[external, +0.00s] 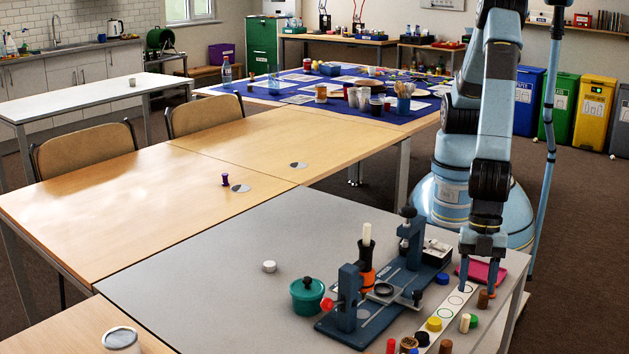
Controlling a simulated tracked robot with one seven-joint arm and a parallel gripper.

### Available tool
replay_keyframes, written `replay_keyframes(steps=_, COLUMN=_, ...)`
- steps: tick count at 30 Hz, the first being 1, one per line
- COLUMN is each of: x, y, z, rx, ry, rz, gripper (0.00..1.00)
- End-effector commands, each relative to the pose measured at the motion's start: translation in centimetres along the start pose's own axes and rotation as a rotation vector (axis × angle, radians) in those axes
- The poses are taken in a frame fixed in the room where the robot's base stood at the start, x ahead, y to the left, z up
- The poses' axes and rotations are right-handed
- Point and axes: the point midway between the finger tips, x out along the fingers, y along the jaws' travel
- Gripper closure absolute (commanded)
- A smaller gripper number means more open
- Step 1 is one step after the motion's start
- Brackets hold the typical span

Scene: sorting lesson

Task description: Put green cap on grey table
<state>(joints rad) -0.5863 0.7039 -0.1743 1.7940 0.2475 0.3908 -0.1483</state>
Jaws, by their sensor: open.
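The green cap (474,321) appears as a small green piece near the front right of the grey table (215,283), close beside a cream cylinder (465,323). My gripper (478,291) points down over the right end of the grey table, by the pale strip with ring marks (455,303). It is open, with its fingers apart, and sits farther back than the green cap. A brown cylinder (483,299) stands close to its right finger; I cannot tell if they touch.
A yellow cap (434,324), two blue caps (442,279) and several small cylinders crowd this end. A dark blue fixture (385,292), a magenta pad (481,272) and a teal pot (307,297) stand nearby. A white cap (269,266) lies farther left, where the tabletop is mostly clear.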

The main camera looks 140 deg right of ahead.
Motion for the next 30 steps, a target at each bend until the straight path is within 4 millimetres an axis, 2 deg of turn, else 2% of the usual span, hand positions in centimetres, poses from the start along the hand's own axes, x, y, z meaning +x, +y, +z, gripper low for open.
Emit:
replay_keyframes(steps=3, x=-2.2, y=0.0, z=-0.1, rx=0.0, ry=0.003, rz=-0.001, gripper=0.49)
replay_keyframes(steps=9, x=-4.4, y=0.0, z=0.0, rx=0.0, ry=0.001, rz=0.0, gripper=0.49)
replay_keyframes(steps=19, x=-5.3, y=0.0, z=0.0, rx=0.0, ry=0.0, rz=-0.001, gripper=0.49)
replay_keyframes(steps=22, x=-6.2, y=0.5, z=0.1, rx=0.008, ry=0.004, rz=-0.002, gripper=0.49)
replay_keyframes(steps=26, x=-9.6, y=2.0, z=0.5, rx=0.031, ry=0.017, rz=-0.009, gripper=0.49)
replay_keyframes(steps=30, x=-14.7, y=4.3, z=1.8, rx=0.068, ry=0.033, rz=-0.018, gripper=0.49)
